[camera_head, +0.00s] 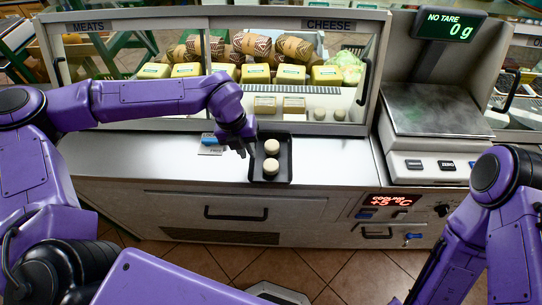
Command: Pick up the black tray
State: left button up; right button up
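The black tray (284,172) lies on the steel counter in front of the glass case. Two round pale items (271,156) sit in it, one behind the other. My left gripper (243,153) points down at the tray's left edge, close to the rear round item. I cannot tell whether it touches the tray or whether its fingers are apart. My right arm comes in at the right edge, and its gripper is out of view.
A glass case (220,120) with cheeses stands behind the tray. A small blue and white object (210,146) lies left of the gripper. A scale (436,112) stands at the right. The counter (335,160) right of the tray is clear.

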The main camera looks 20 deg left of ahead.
aim_at(253, 161)
pick_arm(q)
jog(key=f, duration=0.2)
jog(key=w+f, duration=0.1)
jog(key=shift+d, duration=0.25)
jog(key=shift+s+f, duration=0.1)
jog(key=shift+f, duration=0.1)
jog(key=shift+s+r, duration=0.1)
jog(key=shift+s, duration=0.05)
grip_shut()
